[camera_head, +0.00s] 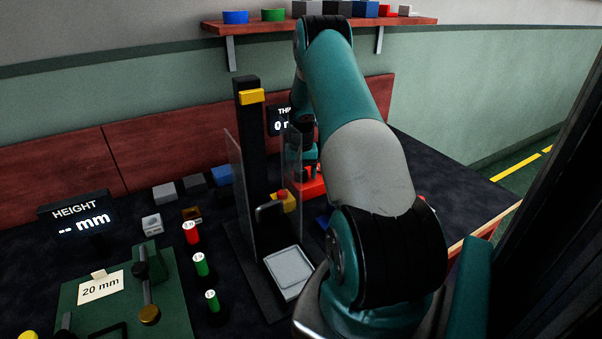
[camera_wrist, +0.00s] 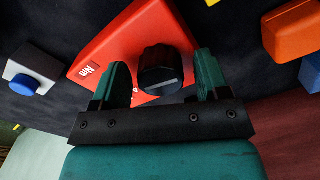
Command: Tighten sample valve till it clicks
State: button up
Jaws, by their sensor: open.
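In the wrist view, the sample valve appears as a black knob (camera_wrist: 161,70) with a pale line on its face. It sits on a red block (camera_wrist: 118,44) marked "Nm". My gripper (camera_wrist: 163,82) is open, with one teal finger on each side of the knob. A small gap shows at the left finger; whether the right finger touches the knob I cannot tell. In the head view, the red block (camera_head: 312,188) is partly visible behind my arm, and my gripper is mostly hidden there.
In the head view, a black post (camera_head: 246,130) with clear panels stands left of my arm. A green board (camera_head: 110,300) lies front left.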

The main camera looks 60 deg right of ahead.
notch_tip(320, 180, up, 17)
jog(key=b, duration=0.1)
jog(key=shift+r, duration=0.2)
dwell(0.6)
